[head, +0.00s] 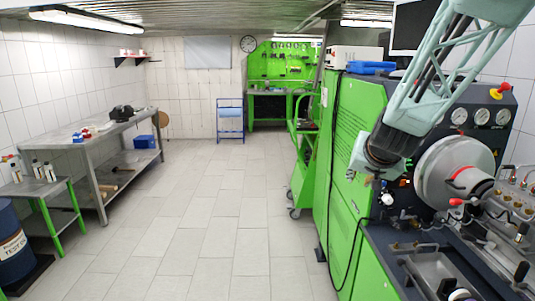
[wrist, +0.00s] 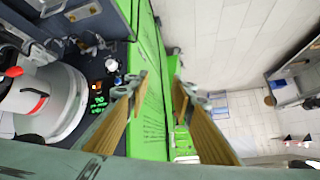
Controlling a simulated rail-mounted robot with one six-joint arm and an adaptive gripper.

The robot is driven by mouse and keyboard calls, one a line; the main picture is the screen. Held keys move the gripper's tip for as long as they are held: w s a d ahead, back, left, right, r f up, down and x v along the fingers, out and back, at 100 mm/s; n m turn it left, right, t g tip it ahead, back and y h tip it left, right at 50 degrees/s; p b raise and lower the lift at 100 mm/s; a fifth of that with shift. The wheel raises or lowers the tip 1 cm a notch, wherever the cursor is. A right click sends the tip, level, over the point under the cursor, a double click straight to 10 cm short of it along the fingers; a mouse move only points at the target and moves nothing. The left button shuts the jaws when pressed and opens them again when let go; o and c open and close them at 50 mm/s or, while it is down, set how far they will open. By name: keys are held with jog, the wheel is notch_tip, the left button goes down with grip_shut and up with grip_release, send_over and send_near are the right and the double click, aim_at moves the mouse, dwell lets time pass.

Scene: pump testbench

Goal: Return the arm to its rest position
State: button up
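My arm (head: 430,85) comes down from the upper right in the head view, and its end hangs in front of the green testbench cabinet (head: 345,150). My gripper (wrist: 160,88) shows in the wrist view with its two tan-padded fingers apart. Nothing is between them; the green cabinet (wrist: 150,70) and pale floor show behind the gap. The fingertips are hard to make out in the head view.
The testbench has a large pale disc (head: 455,172), gauges (head: 480,116) and a dark bed with fittings (head: 440,265). A grey workbench (head: 95,150) and a blue drum (head: 14,245) stand at left. The tiled floor (head: 215,225) between is clear.

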jog(key=s+a+r+n+g+y, duration=0.1)
jog(key=s+a+r, duration=0.15)
jog(key=s, duration=0.55)
jog(key=s+a+r+n+g, duration=0.1)
jog(key=s+a+r, duration=0.15)
jog(key=s, duration=0.55)
jog(key=s+a+r+n+y, duration=0.15)
jog(key=s+a, duration=0.25)
jog(key=s, duration=0.4)
jog(key=s+f+g, duration=0.1)
jog(key=s+g, duration=0.2)
jog(key=s, duration=2.5)
jog(key=shift+s+d+f+n+h, duration=0.15)
jog(key=shift+d+n+h, duration=0.05)
jog(key=shift+n+h, duration=0.25)
